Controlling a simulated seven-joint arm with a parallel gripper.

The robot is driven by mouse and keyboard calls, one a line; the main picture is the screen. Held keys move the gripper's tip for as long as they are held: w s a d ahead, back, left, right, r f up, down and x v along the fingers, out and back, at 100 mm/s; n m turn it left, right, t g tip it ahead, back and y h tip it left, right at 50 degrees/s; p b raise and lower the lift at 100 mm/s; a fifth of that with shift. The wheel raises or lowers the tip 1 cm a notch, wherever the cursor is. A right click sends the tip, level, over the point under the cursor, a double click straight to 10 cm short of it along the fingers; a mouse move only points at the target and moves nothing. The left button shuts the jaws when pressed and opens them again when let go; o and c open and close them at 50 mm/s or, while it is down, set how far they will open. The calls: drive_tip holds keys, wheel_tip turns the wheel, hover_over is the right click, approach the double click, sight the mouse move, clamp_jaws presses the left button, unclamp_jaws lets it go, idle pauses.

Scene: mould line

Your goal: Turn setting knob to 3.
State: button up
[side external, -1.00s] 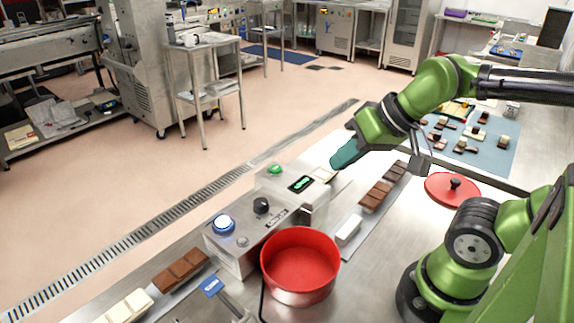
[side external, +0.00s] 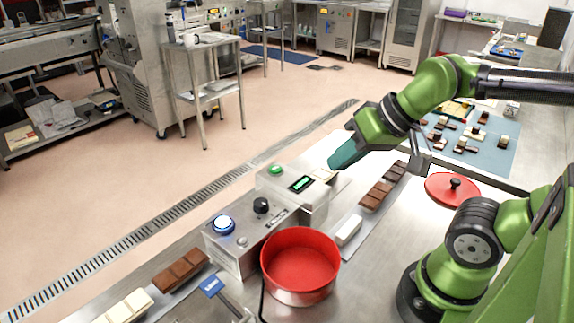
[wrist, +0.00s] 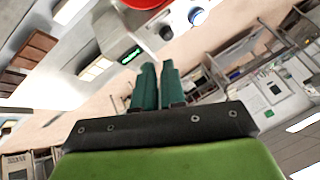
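The black setting knob (side external: 261,205) sits on top of the grey control box (side external: 238,254), between a blue-lit round button (side external: 223,224) and a small green display (side external: 302,184). Its pointer and the scale numbers are too small to read. In the wrist view, the dark knob (wrist: 166,32) appears beyond the fingertips, near the display (wrist: 130,55) and the lit button (wrist: 197,16). My gripper (side external: 335,165) is beyond the display end of the box, apart from the knob. Its two teal fingers (wrist: 157,66) lie close together with nothing between them.
A red pot (side external: 300,262) stands close in front of the box. A green button (side external: 275,169) sits at the box's far end. Chocolate bars (side external: 377,195) lie on a strip to the right, with a red lid (side external: 452,188) beyond.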

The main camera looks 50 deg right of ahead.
drive_tip(key=shift+o, duration=1.1)
drive_tip(key=shift+w+f+g, duration=0.15)
drive_tip(key=shift+f+g, duration=0.15)
drive_tip(key=shift+f, duration=0.1)
drive_tip(key=o, duration=0.7)
drive_tip(key=w+n, duration=0.1)
drive_tip(key=w, duration=0.1)
drive_tip(key=w+a+n+g, duration=0.1)
drive_tip(key=w+n+g, duration=0.1)
drive_tip(key=w, duration=0.1)
drive_tip(key=shift+w+a+h, duration=0.3)
drive_tip(key=shift+w, duration=0.05)
drive_tip(key=r+n+g+h, duration=0.15)
drive_tip(key=n+g, duration=0.25)
drive_tip(key=n, duration=1.3)
hover_over(260, 202)
wheel_tip(260, 202, down, 16)
drive_tip(key=shift+f, duration=0.15)
drive_tip(key=shift+c, duration=0.3)
drive_tip(key=c, duration=1)
